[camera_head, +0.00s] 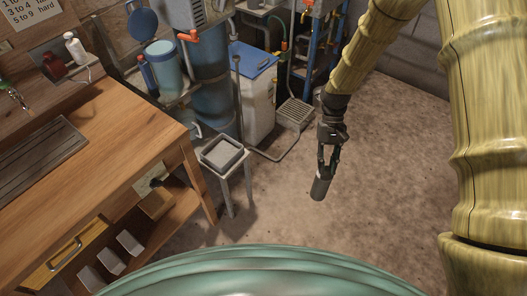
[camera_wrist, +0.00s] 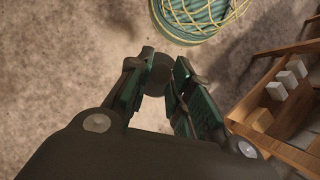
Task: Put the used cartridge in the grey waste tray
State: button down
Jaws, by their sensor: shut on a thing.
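The used cartridge (camera_head: 320,188) is a dark grey cylinder. My gripper (camera_head: 328,168) is shut on its upper end and holds it hanging, slightly tilted, in the air over the floor. In the wrist view the cartridge (camera_wrist: 159,75) shows as a dark round shape between the fingertips of my gripper (camera_wrist: 160,88). The grey waste tray (camera_head: 222,154) is a square open tray on a small light stand, to the left of my gripper in the head view. The part of its inside that shows looks empty. The tray is not seen in the wrist view.
A wooden bench (camera_head: 105,150) with a drawer and lower shelf stands at the left. A white tank with a blue lid (camera_head: 254,62) and blue cylinders (camera_head: 212,95) stand behind the tray. Floor between gripper and stand is clear.

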aim_at(223, 155)
jog(key=z, duration=0.4)
jog(key=k, duration=1.05)
jog(key=u, duration=1)
jog(key=i, duration=1.7)
